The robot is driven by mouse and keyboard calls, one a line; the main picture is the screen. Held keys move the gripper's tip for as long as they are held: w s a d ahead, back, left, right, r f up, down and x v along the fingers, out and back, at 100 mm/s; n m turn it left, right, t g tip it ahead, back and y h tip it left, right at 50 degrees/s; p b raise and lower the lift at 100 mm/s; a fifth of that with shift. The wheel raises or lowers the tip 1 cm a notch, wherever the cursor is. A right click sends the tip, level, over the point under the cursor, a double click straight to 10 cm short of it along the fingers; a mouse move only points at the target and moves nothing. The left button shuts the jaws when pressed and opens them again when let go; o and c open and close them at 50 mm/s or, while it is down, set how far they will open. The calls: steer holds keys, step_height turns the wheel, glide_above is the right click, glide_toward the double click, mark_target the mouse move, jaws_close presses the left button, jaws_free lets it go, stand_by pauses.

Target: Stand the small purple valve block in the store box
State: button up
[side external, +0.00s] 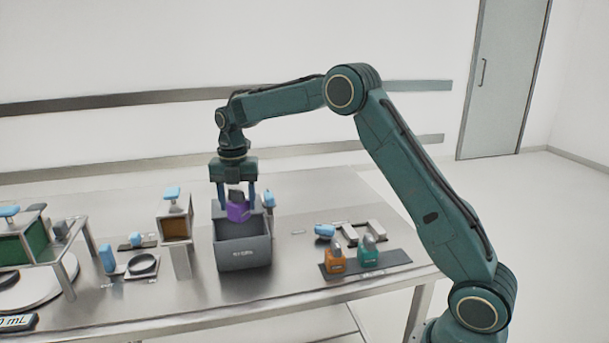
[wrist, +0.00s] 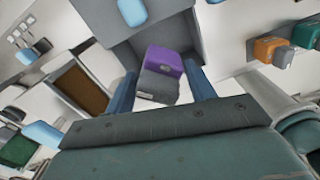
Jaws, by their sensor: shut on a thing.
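The small purple valve block (side external: 238,212) has a grey top part and is between the blue fingers of my gripper (side external: 233,192). My gripper is shut on it, over the opening of the grey store box (side external: 243,253). In the side view the block's lower part overlaps the box's opening; whether it touches the box floor is hidden by the front wall. In the wrist view the purple block (wrist: 165,62) shows between the two fingers (wrist: 162,92), with the grey box wall (wrist: 185,35) around and behind it. The block looks slightly tilted in the side view.
An orange block (side external: 336,265) and a teal block (side external: 368,258) stand on a dark mat (side external: 395,258) right of the box. A brown-fronted stand (side external: 176,228) is close on the left. A round dish (side external: 143,265) and blue-handled items lie farther left.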

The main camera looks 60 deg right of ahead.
mark_target(239, 222)
step_height(239, 222, down, 7)
steer(key=shift+r, duration=0.2)
steer(key=shift+f, duration=2.15)
steer(key=shift+f, duration=0.15)
steer(key=o, duration=1.1)
step_height(239, 222, up, 11)
steer(key=shift+w+r, duration=0.1)
steer(key=shift+r, duration=0.6)
